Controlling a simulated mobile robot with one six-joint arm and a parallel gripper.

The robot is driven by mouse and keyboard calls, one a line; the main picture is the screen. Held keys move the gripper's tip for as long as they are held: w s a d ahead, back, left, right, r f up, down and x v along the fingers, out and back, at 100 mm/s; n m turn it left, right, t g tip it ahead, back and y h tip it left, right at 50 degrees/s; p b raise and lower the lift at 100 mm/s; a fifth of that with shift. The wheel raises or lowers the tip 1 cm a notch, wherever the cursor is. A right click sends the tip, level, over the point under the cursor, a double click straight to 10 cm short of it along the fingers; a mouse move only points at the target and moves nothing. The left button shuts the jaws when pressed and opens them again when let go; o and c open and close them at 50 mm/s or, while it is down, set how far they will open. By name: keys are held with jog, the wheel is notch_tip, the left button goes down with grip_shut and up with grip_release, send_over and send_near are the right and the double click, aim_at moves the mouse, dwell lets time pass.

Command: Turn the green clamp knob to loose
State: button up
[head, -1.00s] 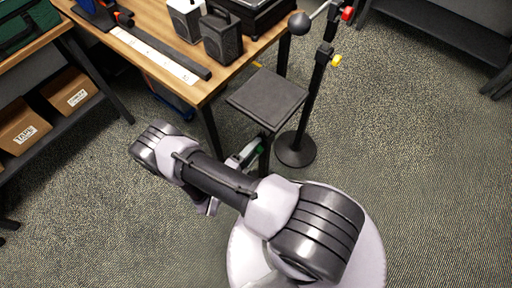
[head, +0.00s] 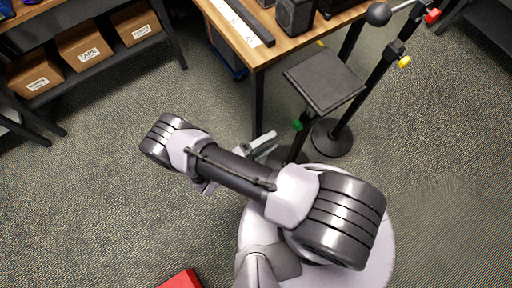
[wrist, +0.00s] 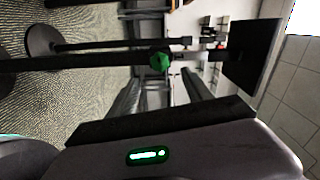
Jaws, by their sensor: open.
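The green clamp knob (head: 297,125) sits on the dark post of a stand with a square black top plate (head: 325,78). In the wrist view the knob (wrist: 159,62) shows near the middle, on a post that lies sideways in the picture. My gripper (head: 266,145) is open and points toward the post, left of and a little below the knob in the head view. It appears apart from the knob, with nothing seen between the fingers. My arm hides part of it. In the wrist view a dark bar and grey housing with a green light fill the bottom.
A second stand has a yellow knob (head: 405,62) and a red knob (head: 432,15) close behind. A wooden table (head: 275,45) stands behind the square plate. A shelf with cardboard boxes (head: 84,45) is at upper left. A red object (head: 182,280) lies at the bottom edge. Floor at left is clear.

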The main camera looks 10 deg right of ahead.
jog(key=v, duration=0.5)
jog(key=shift+s+a, duration=0.15)
jog(key=shift+a, duration=0.2)
